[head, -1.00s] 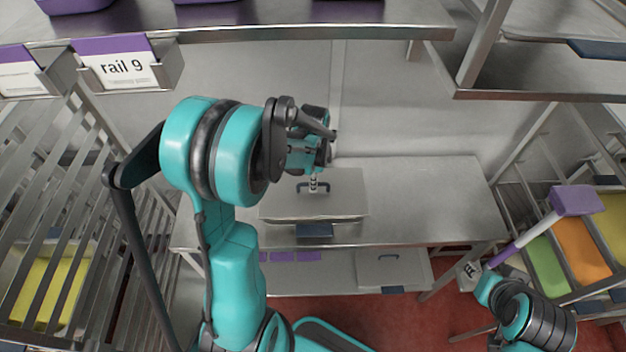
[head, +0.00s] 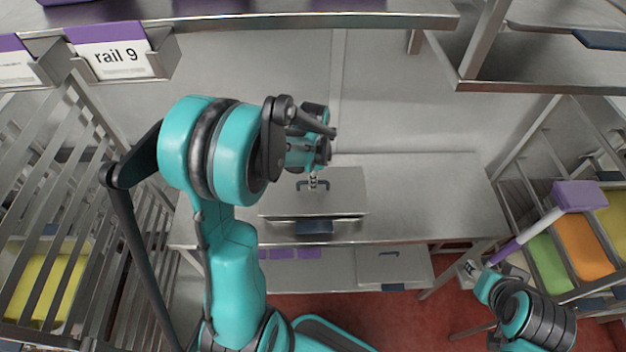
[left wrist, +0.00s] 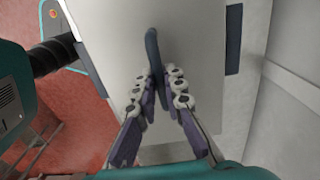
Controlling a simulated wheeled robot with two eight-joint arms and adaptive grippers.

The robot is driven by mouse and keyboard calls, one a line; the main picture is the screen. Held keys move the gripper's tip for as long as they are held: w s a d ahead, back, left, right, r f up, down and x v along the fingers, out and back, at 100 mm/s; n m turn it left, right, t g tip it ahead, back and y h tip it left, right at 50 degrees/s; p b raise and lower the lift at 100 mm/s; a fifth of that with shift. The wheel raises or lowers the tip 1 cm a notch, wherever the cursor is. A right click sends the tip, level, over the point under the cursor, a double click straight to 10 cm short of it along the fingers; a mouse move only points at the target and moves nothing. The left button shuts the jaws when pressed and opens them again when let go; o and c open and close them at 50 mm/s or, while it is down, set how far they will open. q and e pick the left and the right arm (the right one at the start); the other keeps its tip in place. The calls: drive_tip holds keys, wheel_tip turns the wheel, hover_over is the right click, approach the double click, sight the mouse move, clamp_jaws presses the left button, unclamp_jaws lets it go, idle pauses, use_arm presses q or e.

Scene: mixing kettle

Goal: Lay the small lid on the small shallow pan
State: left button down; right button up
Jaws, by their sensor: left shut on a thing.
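A grey steel lid (head: 345,200) with a dark blue loop handle (head: 330,180) is level above the worktable. My left gripper (head: 314,183) is shut on that handle. In the left wrist view its fingers (left wrist: 163,88) sit on both sides of the handle (left wrist: 153,50), above the pale lid (left wrist: 195,60). Dark blue grips show beyond two opposite lid edges, one at the front (head: 314,227); they look like those of the shallow pan underneath. The lid hides the pan's body, and I cannot tell whether they touch. My right gripper is small and unclear at the lower right.
The steel worktable (head: 440,200) is clear to the right. A steel piece with a blue handle (head: 389,254) is on the lower shelf. A purple-headed tool (head: 577,196) slants near my right arm. Racks stand on both sides, and a shelf with a "rail 9" label (head: 115,56) hangs overhead.

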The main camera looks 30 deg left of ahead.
use_arm(q)
drive_tip(key=shift+f, duration=0.1)
drive_tip(key=shift+f+b, duration=1.1)
drive_tip(key=shift+f, duration=0.25)
drive_tip(key=shift+r, duration=0.1)
drive_tip(key=c, duration=1)
unclamp_jaws()
drive_tip(key=shift+c, duration=0.2)
drive_tip(key=shift+r+p, duration=2.35)
drive_tip(key=shift+r, duration=1.15)
